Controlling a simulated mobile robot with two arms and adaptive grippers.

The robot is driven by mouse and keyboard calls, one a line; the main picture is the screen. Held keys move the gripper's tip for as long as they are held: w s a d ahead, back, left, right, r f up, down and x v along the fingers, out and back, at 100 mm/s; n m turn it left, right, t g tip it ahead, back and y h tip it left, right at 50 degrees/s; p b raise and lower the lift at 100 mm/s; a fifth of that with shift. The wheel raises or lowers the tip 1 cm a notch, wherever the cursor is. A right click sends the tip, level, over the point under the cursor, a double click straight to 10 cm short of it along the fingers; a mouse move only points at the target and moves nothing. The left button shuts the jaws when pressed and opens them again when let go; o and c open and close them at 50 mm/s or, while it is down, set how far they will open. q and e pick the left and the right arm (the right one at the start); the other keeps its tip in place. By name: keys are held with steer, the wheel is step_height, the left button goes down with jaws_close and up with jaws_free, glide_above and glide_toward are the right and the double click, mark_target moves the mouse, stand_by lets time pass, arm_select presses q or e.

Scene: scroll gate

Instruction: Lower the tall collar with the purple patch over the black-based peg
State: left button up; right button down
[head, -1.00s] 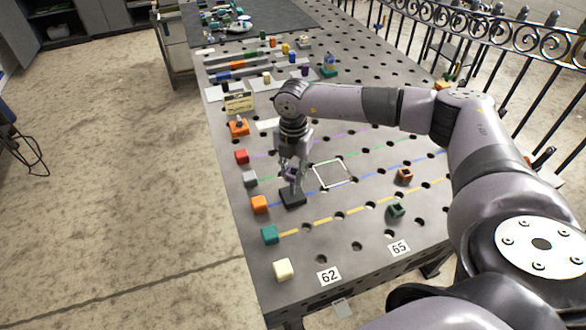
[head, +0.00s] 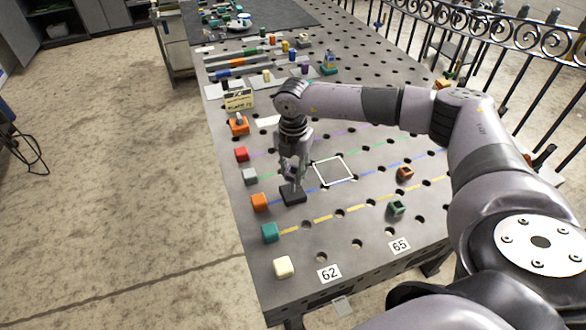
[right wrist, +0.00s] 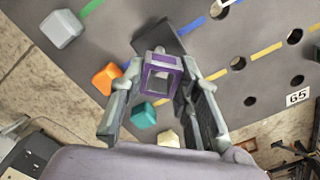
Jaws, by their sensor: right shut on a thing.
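My right gripper (head: 291,176) points down above the black base (head: 293,196) of the peg, near the left side of the metal table. It is shut on the collar, a square hollow frame with purple on it (right wrist: 161,74), held between the two fingers in the right wrist view. In the head view the collar is small and mostly hidden by the fingers. The dark base (right wrist: 158,38) also shows just beyond the collar in the wrist view. The peg's shaft is largely hidden, so I cannot tell whether the collar is around it. My left gripper is not in view.
Coloured blocks line the table's left edge, including an orange (head: 260,202) and a teal one (head: 270,232). A white square outline (head: 333,171) is right of the base. A small brown part (head: 405,173) and a green part (head: 396,208) stand further right.

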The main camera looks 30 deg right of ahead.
steer(key=shift+f+b, duration=0.45)
steer(key=shift+f, duration=0.15)
steer(key=shift+f+b, duration=0.5)
steer(key=shift+f, duration=0.2)
steer(key=c, duration=1.1)
jaws_free()
step_height(320, 180, up, 12)
steer(key=shift+r, duration=0.1)
